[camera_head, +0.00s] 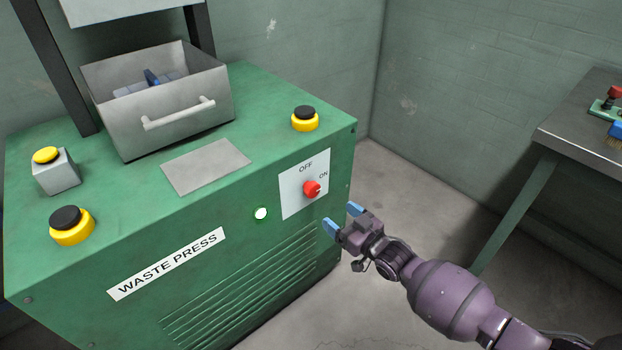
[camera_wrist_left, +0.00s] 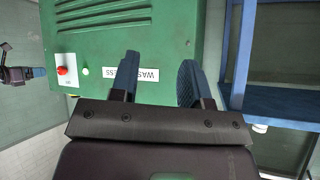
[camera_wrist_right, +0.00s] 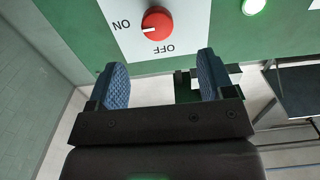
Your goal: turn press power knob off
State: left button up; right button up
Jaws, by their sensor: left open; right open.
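The red power knob (camera_head: 312,189) sits on a white plate (camera_head: 291,203) marked OFF and ON, on the front of the green waste press (camera_head: 130,240). In the right wrist view the knob (camera_wrist_right: 157,23) lies ahead of the fingers, its white mark pointing toward ON. My right gripper (camera_head: 342,219) is open and empty, just right of and below the plate, apart from the knob. My left gripper (camera_wrist_left: 158,82) is open and empty, facing the press; it is outside the head view. The knob (camera_wrist_left: 62,70) also shows in the left wrist view.
A lit white-green lamp (camera_head: 261,214) is left of the plate. On top of the press are yellow-and-black buttons (camera_head: 305,119) and a grey metal bin (camera_head: 175,105) with a handle. A metal table (camera_head: 585,130) stands at the right, with clear floor between.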

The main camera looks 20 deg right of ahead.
aim_at(315, 192)
jog(key=b+x, duration=0.1)
jog(key=x, duration=0.5)
jog(key=shift+w+d, duration=0.1)
jog(key=shift+w, duration=0.2)
jog(key=b+x, duration=0.1)
jog(key=x, duration=0.2)
jog(key=shift+w, duration=0.1)
pick_arm(q)
jog(key=shift+w+d+f+m+b, duration=0.3)
jog(key=shift+w+m+b, duration=0.1)
jog(key=shift+w, duration=0.15)
pick_arm(e)
jog(key=shift+x, duration=0.95)
jog(key=shift+r, duration=0.25)
jog(key=c, duration=0.9)
pick_arm(q)
jog(key=shift+s, duration=0.1)
